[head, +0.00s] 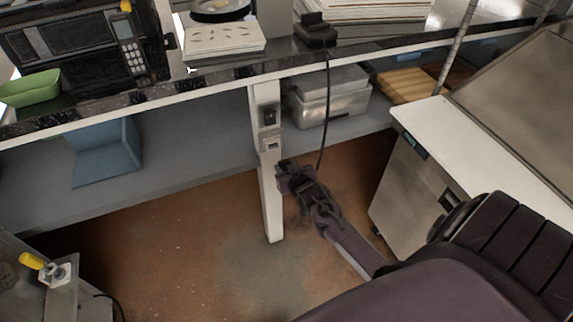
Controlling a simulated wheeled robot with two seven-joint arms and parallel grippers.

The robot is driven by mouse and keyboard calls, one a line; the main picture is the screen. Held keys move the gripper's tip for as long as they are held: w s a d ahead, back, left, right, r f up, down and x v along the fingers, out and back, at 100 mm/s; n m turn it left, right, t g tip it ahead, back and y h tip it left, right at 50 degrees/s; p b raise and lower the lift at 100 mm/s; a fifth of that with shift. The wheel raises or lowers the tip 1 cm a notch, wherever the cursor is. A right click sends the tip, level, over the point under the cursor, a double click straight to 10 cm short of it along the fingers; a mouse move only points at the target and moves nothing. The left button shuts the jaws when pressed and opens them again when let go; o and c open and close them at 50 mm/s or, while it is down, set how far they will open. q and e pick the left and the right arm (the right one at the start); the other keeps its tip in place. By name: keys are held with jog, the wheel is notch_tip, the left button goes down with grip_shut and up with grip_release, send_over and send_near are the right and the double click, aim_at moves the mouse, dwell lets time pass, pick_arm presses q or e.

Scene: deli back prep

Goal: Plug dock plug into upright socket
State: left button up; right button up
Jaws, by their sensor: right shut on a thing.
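The white upright (272,205) stands below the counter edge. It carries a socket with a pale face (271,145) and a dark fitting (269,116) above it. A black dock (315,32) sits on the counter, and its black cable (326,105) hangs down to my right gripper (286,178). The right gripper is shut on the dock plug, which is mostly hidden by the dark fingers. It is just right of the upright and a little below the socket. I cannot tell whether it touches the upright. My left gripper is not in view.
A microwave (85,45), a green bin (30,89) and papers (225,40) are on the counter. A blue container (108,152) and metal pans (328,97) are on the lower shelf. A steel cabinet (410,185) stands right. The floor (190,245) is clear.

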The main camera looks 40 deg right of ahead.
jog(key=shift+w+d+b, duration=0.2)
jog(key=shift+w+b, duration=0.25)
jog(key=shift+w, duration=0.45)
jog(key=shift+w+d+b, duration=0.2)
jog(key=shift+w+b, duration=0.2)
jog(key=shift+w, duration=0.45)
jog(key=shift+w+d+b, duration=0.15)
jog(key=shift+w+b, duration=0.15)
jog(key=shift+w, duration=0.35)
jog(key=shift+w+d+b, duration=0.15)
jog(key=shift+w+b, duration=0.1)
jog(key=shift+w, duration=0.35)
jog(key=shift+r, duration=0.15)
jog(key=shift+p, duration=0.35)
jog(key=shift+w+d+b, duration=0.25)
jog(key=shift+w+b, duration=0.5)
jog(key=shift+w, duration=0.35)
jog(key=o, duration=1.2)
